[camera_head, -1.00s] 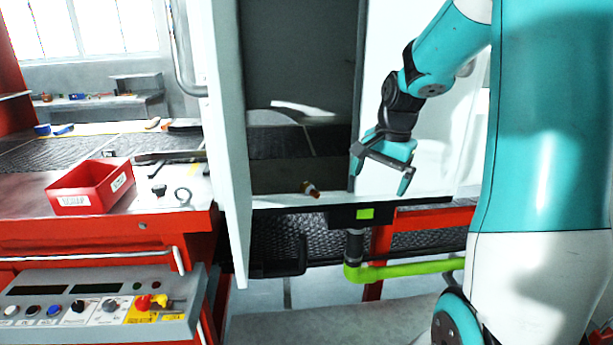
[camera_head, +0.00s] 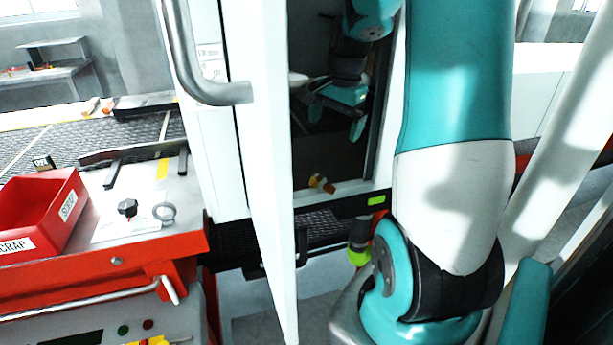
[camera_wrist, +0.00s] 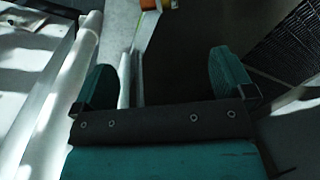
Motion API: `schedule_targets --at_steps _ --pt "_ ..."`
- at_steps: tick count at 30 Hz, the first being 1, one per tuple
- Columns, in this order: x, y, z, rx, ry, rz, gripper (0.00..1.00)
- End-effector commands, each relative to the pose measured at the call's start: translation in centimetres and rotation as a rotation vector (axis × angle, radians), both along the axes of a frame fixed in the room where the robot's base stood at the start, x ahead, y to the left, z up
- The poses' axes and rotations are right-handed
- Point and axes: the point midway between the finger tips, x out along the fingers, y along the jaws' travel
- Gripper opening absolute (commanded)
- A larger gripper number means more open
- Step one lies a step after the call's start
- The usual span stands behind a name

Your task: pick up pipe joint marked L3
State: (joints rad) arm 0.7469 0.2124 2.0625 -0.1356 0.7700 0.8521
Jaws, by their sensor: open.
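A small brass-orange pipe joint (camera_head: 321,183) with a pale part lies at the bottom of the dark opening, near its front sill. No L3 mark can be read on it. An orange and white piece (camera_wrist: 157,5), apparently the same joint, is cut off by the top edge of the wrist view. My gripper (camera_head: 336,118) is open and empty in the opening, above the joint and apart from it. Its two spread teal fingers also show in the wrist view (camera_wrist: 165,78), with the orange piece beyond them.
A white door (camera_head: 262,150) with a bar handle stands open left of the opening. The opening's right edge is close to my gripper. On the red bench at left are a red SCRAP bin (camera_head: 40,205), a black knob (camera_head: 128,208) and a grey ring (camera_head: 164,212).

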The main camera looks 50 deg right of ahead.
Motion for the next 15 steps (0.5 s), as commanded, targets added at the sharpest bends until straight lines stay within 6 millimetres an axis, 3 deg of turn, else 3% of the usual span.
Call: schedule_targets --at_steps 15 --pt "1.0 -0.3 -10.2 0.004 0.004 -0.009 1.0"
